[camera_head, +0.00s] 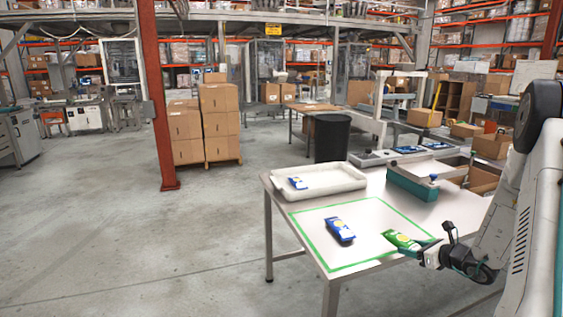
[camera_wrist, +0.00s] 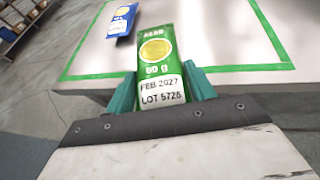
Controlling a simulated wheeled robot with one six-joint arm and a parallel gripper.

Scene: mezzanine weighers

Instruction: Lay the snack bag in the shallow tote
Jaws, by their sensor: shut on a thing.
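A green snack bag (camera_head: 403,241) with a yellow disc is held at its near end by my gripper (camera_head: 427,251), over the right part of the table. In the wrist view the bag (camera_wrist: 155,65) points away between my teal fingers (camera_wrist: 161,90), which are shut on it; its lower print reads FEB 2027. The shallow tote (camera_head: 335,178), white with a low rim, is at the table's back left. A blue-and-white bag (camera_head: 298,183) lies in it. My gripper is in front of and to the right of the tote, apart from it.
A second blue bag (camera_head: 340,231) lies inside the green taped outline (camera_head: 341,270) on the table (camera_head: 315,215). A teal-sided tray (camera_head: 411,186) stands at the back right. A black bin (camera_head: 332,138) is behind the table. Bare tabletop surrounds the blue bag.

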